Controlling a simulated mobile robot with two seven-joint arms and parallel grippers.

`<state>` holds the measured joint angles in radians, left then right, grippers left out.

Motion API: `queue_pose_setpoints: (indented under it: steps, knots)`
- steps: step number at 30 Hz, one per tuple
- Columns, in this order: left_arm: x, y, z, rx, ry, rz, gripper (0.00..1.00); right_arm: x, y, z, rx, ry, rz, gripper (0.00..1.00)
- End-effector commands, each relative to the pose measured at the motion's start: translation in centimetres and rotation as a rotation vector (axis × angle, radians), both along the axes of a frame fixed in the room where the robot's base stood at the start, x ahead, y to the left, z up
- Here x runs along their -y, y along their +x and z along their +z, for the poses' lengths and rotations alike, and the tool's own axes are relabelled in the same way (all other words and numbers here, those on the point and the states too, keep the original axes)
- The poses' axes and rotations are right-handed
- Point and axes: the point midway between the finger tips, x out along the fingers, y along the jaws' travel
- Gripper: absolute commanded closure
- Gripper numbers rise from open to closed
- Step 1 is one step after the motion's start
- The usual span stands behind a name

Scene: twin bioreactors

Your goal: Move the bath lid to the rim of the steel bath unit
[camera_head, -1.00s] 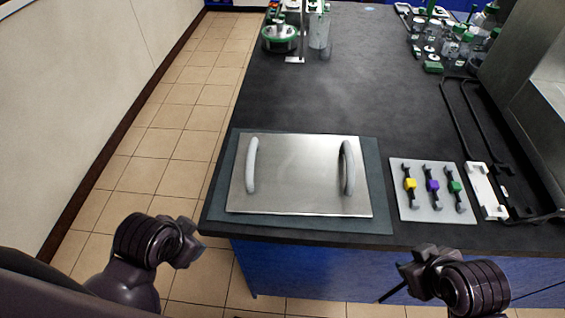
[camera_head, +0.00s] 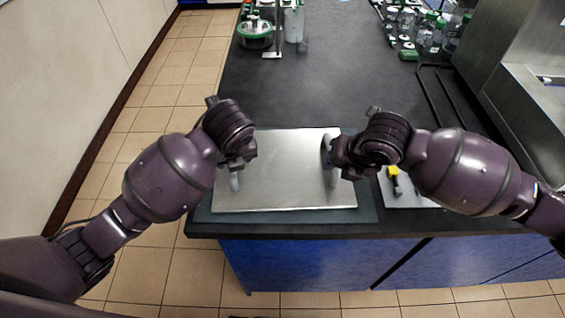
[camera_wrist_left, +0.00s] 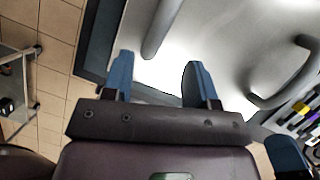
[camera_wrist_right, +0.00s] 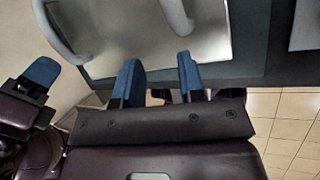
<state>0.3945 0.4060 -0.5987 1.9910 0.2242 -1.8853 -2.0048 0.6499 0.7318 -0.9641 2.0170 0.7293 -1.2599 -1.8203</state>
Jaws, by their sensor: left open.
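The bath lid (camera_head: 283,170) is a flat steel plate with two grey handles, lying on a dark mat at the counter's front. My left gripper (camera_head: 243,160) is at its left handle (camera_head: 234,182), partly hiding it. In the left wrist view the fingers (camera_wrist_left: 160,82) are apart, with the left handle (camera_wrist_left: 158,30) just ahead of them. My right gripper (camera_head: 340,160) is by the right handle (camera_head: 328,150). In the right wrist view its fingers (camera_wrist_right: 158,75) are apart, with a handle (camera_wrist_right: 178,15) ahead. The steel bath unit (camera_head: 510,60) stands at the right.
A plate with coloured clips (camera_head: 394,182) lies right of the mat (camera_head: 365,205), partly hidden by my right arm. Black tubing (camera_head: 440,90) lies before the bath unit. Glassware (camera_head: 420,30) stands at the back. The counter behind the lid (camera_head: 330,90) is clear.

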Motion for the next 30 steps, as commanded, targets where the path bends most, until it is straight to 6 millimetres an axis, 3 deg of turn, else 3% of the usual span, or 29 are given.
queue_pose_setpoints:
  steps: [6, 19, 25, 30]
  knots:
    - [0.1, 2.2, 1.6, -0.029, 0.146, -0.210, 0.47, 1.6, 2.6, 1.1, 0.060, -0.125, 0.178, 0.64]
    - [0.1, 2.6, 1.8, -0.038, 0.177, -0.255, 0.47, 1.9, 3.0, 1.2, 0.070, -0.148, 0.216, 0.64]
    - [-0.2, 3.0, 0.7, -0.040, 0.174, -0.254, 0.47, 1.6, 3.4, 0.2, 0.068, -0.148, 0.215, 0.64]
    - [-0.7, 3.8, -1.5, -0.041, 0.174, -0.252, 0.47, 1.0, 4.2, -2.0, 0.067, -0.146, 0.214, 0.64]
